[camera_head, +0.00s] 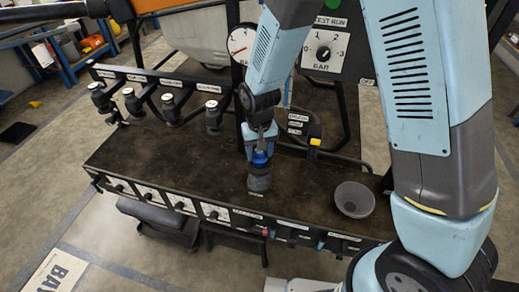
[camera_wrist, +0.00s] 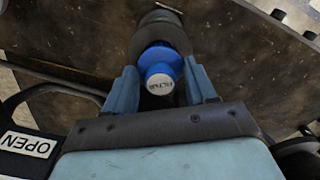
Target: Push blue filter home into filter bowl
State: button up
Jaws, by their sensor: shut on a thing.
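The blue filter (camera_head: 260,157) stands upright at the mouth of the dark filter bowl (camera_head: 259,183) on the bench. Its white labelled cap (camera_wrist: 160,84) faces the wrist camera, and its blue body (camera_wrist: 160,60) shows above the bowl rim (camera_wrist: 161,35). How deep it sits in the bowl is hidden. My gripper (camera_head: 261,143) is directly above the bowl, pointing down. In the wrist view, its two blue-grey fingers (camera_wrist: 160,88) are on either side of the filter's cap, shut on the filter.
The dark bench top (camera_head: 150,150) is mostly clear. A grey round dish (camera_head: 354,200) lies to the right of the bowl. Several nozzles (camera_head: 170,108) hang on a rack at the left. A pressure gauge (camera_head: 241,44) and a dial panel (camera_head: 324,50) stand behind.

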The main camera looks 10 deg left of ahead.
jog(key=shift+f, duration=0.4)
jog(key=shift+r, duration=0.15)
jog(key=shift+r, duration=3.65)
jog(key=shift+f, duration=3.35)
dwell(0.4)
